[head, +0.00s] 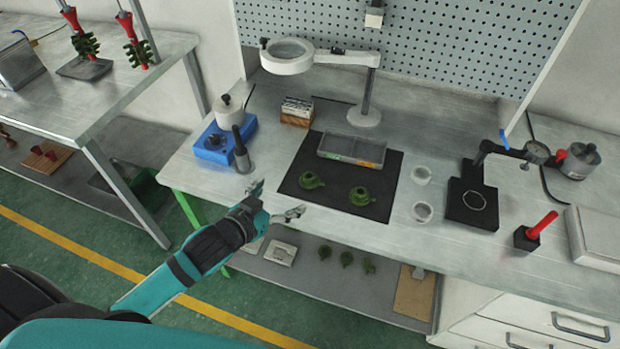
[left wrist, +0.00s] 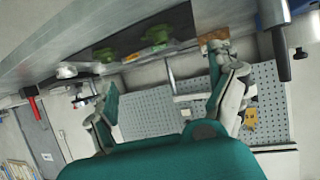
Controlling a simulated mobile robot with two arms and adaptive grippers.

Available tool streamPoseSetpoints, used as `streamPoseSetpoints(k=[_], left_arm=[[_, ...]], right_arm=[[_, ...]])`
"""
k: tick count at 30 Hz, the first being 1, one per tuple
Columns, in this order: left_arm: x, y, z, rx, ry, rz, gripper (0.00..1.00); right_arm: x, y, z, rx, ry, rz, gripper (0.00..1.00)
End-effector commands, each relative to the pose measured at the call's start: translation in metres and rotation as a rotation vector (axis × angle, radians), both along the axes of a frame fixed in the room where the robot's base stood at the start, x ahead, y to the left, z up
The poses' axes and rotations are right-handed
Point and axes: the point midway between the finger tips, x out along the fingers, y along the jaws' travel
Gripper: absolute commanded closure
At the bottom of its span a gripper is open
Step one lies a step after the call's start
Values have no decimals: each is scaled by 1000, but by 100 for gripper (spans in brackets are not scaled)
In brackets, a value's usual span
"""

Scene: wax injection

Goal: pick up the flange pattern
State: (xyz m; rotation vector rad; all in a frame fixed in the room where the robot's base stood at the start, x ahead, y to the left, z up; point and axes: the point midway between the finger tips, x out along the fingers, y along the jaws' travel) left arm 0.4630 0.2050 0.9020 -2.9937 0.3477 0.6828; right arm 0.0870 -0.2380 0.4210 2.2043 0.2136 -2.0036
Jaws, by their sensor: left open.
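Two green patterns lie on the black mat (head: 335,209): a left one (head: 310,180) and a right one (head: 361,196). Both look round with a raised middle; I cannot tell for certain which is the flange pattern. Two green shapes, one nearer the right (left wrist: 155,36) and one nearer the left (left wrist: 105,55), also show on the dark mat in the left wrist view. My left gripper (head: 278,200) is open and empty at the bench's front edge, in front of and left of the mat, apart from both patterns. My right gripper is not in view.
A magnifier lamp (head: 287,56) overhangs the back. More green pieces (head: 346,257) lie on the lower shelf.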

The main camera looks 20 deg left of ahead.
Motion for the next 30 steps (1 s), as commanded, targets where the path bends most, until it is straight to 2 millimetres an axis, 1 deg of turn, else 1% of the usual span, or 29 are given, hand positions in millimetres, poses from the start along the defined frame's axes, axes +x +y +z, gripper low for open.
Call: streamPoseSetpoints(k=[1,3,10,12,15,20,27,30], left_arm=[[12,-2,-3,0,-2,2,9],[26,-5,-10,1,-2,1,9],[67,-15,-31,1,-2,1,9],[76,-17,-37,2,0,1,9],[83,-19,-41,1,0,0,9],[91,-22,-45,1,0,0,9],[120,-30,-60,2,0,1,9],[128,-32,-64,2,1,1,9]], right_arm=[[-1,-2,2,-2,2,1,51],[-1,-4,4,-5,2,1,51],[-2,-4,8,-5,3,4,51],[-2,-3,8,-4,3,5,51],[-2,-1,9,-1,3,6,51],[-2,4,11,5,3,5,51],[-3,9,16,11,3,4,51],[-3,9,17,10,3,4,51]])
